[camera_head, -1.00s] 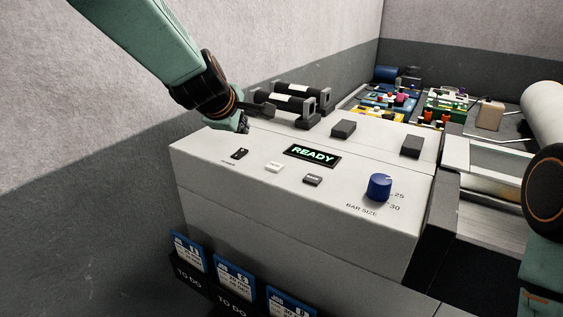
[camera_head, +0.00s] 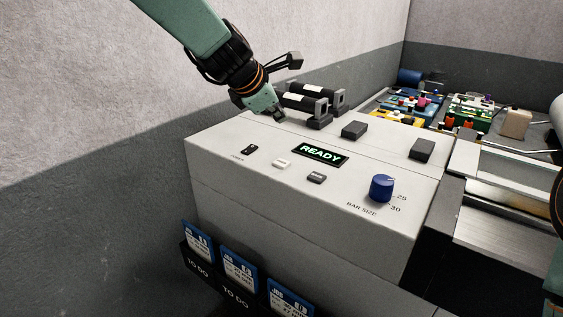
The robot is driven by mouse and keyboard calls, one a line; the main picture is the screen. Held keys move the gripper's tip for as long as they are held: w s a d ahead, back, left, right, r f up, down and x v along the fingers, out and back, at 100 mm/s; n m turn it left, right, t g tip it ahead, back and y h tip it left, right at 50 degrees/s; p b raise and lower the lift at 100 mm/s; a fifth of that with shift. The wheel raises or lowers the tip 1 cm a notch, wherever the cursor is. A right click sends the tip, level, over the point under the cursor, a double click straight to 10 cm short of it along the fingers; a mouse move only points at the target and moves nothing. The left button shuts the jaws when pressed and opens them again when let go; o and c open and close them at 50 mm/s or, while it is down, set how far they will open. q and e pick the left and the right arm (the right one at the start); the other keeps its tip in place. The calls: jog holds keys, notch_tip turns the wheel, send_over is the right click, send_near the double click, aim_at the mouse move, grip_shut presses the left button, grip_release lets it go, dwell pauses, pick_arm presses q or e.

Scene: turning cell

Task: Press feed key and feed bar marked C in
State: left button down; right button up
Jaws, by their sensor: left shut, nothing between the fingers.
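The grey control panel (camera_head: 240,180) fills the middle, with a lit READY display (camera_head: 320,154). In front of the display are a white key (camera_head: 282,163) and a grey key (camera_head: 316,177); their lettering is too small to read. My left gripper (camera_head: 278,114) is shut and empty, above the panel's back left part, behind the white key and apart from it. Two dark cylinders with white bands (camera_head: 306,103) lie in holders just behind it; I cannot read a C on them. My right gripper is out of view; only part of my right arm shows at the right edge.
A power switch (camera_head: 250,149) is at the panel's left, a blue bar size knob (camera_head: 381,188) at its right. Two dark blocks (camera_head: 354,130) stand on top. TO DO cards (camera_head: 239,268) hang on the front. Coloured parts (camera_head: 470,108) lie behind. A wall runs along the left.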

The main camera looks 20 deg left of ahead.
pick_arm(q)
jog(key=b, duration=0.5)
send_over(280, 163)
jog(key=f, duration=0.5)
jog(key=shift+s+d, duration=0.15)
jog(key=shift+s, duration=0.25)
jog(key=f+b, duration=0.2)
jog(key=w+f+b, duration=0.1)
jog(key=shift+a+f, duration=0.3)
jog(key=shift+f, duration=0.1)
jog(key=shift+s+f+b, duration=0.15)
jog(key=shift+s+b, duration=0.05)
jog(key=shift+b, duration=0.15)
jog(key=shift+s+d, duration=0.2)
jog(key=shift+s, duration=0.05)
jog(key=shift+w+d, duration=0.1)
jog(key=shift+w, duration=0.1)
jog(key=shift+w+a+f, duration=0.15)
jog(key=shift+a, duration=0.05)
jog(key=shift+s, duration=0.2)
jog(key=shift+s+d, duration=0.1)
jog(key=shift+d, duration=0.05)
jog(key=shift+w, duration=0.25)
